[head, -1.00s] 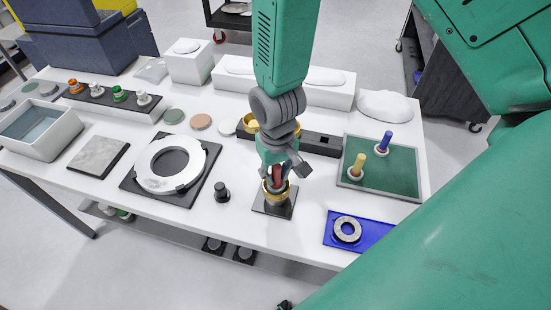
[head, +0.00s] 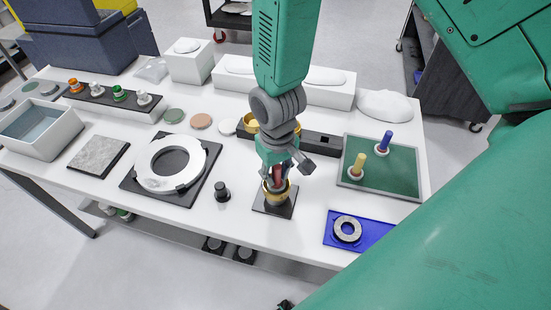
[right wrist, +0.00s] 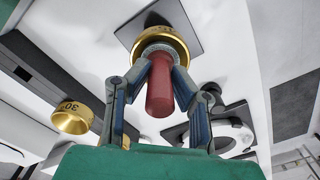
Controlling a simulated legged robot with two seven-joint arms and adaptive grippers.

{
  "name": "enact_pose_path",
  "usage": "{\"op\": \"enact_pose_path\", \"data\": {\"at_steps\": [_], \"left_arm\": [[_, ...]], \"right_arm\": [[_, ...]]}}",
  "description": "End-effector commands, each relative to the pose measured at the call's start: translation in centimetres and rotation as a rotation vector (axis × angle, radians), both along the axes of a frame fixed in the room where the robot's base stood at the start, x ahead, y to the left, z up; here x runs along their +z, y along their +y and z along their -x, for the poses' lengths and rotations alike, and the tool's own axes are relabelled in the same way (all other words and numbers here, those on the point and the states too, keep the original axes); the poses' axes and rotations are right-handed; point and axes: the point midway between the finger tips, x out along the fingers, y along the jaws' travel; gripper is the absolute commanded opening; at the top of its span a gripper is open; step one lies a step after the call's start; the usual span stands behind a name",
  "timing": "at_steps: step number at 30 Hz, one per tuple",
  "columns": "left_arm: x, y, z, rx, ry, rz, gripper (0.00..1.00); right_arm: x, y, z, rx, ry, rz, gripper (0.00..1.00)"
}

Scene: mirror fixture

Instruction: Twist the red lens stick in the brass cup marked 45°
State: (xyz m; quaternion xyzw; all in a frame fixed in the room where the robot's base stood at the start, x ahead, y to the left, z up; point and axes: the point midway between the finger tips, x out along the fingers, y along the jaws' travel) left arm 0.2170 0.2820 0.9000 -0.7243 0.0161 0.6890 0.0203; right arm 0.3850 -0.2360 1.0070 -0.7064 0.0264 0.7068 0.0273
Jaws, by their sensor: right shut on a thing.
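The red lens stick (right wrist: 160,88) stands in a brass cup (right wrist: 158,40) on a dark square plate (right wrist: 196,22). In the head view the stick (head: 277,176) shows between my fingers, with the cup (head: 275,195) below on its dark plate (head: 288,209). My right gripper (right wrist: 160,62) is shut on the red stick, with one finger on each side near the cup rim. It also shows in the head view (head: 276,182). Another brass cup (right wrist: 72,118), marked 30°, stands apart. My left gripper is not in view.
A green tray (head: 405,190) holds a yellow stick (head: 357,166) and a blue stick (head: 384,144) at right. A blue plate with a ring (head: 347,229) lies in front right. A black knob (head: 221,191) and a white ring mount (head: 143,168) stand left of the cup.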

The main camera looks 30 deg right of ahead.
Motion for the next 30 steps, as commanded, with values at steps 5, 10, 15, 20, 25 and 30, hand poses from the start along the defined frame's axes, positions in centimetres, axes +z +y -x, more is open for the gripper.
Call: {"op": "enact_pose_path", "data": {"at_steps": [5,10,15,20,25,30], "left_arm": [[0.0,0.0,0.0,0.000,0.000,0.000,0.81],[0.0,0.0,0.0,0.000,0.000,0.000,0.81],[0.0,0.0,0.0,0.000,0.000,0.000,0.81],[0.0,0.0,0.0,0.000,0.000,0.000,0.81],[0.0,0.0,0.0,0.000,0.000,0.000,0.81],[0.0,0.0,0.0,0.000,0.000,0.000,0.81]], "right_arm": [[1.1,0.0,0.0,-0.001,-0.001,0.000,0.00],[2.5,0.0,0.0,-0.002,-0.002,0.000,0.00],[3.8,0.0,-0.1,-0.002,-0.003,0.000,0.00],[5.1,0.0,-0.1,-0.003,-0.004,0.000,0.00],[6.4,0.0,-0.1,-0.003,-0.003,0.000,0.00],[7.0,0.0,0.0,-0.003,-0.001,0.000,0.00]]}}
